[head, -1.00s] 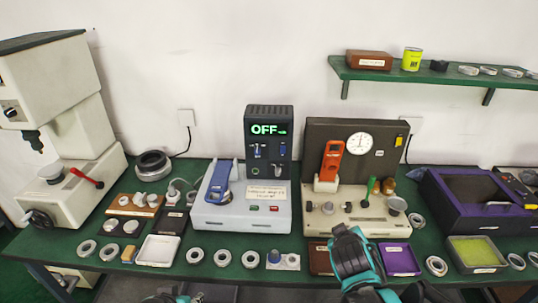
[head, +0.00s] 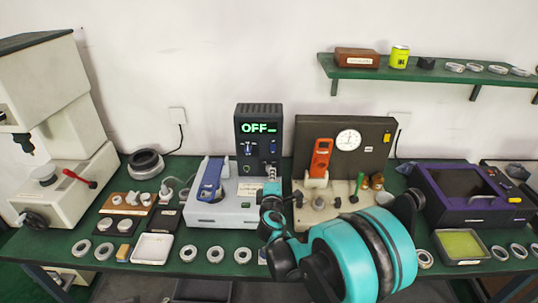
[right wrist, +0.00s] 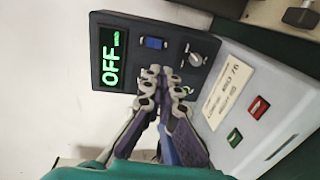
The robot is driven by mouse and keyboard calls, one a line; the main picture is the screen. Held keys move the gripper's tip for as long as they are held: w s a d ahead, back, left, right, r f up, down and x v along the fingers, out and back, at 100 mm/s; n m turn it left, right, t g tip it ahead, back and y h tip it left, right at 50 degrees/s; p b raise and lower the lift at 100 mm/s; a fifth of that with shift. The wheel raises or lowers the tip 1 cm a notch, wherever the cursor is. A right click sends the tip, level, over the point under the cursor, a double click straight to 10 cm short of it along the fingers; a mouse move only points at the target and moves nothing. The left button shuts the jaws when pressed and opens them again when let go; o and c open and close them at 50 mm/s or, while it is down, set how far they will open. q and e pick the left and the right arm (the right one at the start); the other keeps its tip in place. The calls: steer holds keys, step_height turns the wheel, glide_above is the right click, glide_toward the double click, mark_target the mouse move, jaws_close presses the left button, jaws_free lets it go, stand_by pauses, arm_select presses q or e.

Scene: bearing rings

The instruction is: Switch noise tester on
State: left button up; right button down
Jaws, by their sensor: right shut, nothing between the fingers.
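The noise tester (head: 222,211) is a pale grey base with a dark upright panel (head: 244,112). Its display (head: 258,128) reads OFF in green, also in the right wrist view (right wrist: 109,65). That view shows a blue rocker switch (right wrist: 153,43), a silver knob (right wrist: 194,59), a green button (right wrist: 234,137) and a red button (right wrist: 257,107). My right gripper (right wrist: 166,86) is shut and empty, its tips in front of the dark panel below the rocker. I cannot tell whether they touch it. In the head view my right arm hides the base's right front. My left gripper is out of view.
A beige tester with a dial (head: 348,139) and an orange handle (head: 321,157) stands close on the right. A blue handle (head: 211,178) stands on the left of the grey base. Several bearing rings (head: 216,254) lie along the bench's front edge.

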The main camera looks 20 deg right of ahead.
mark_target(273, 151)
steer(key=b+x, duration=0.3)
steer(key=x, duration=0.9)
steer(key=shift+w+d+f, duration=0.15)
steer(key=shift+w, duration=0.2)
steer(key=shift+w+d, duration=0.2)
steer(key=shift+w, duration=0.35)
steer(key=shift+w+d+f+b, duration=0.1)
steer(key=shift+w+b, duration=0.2)
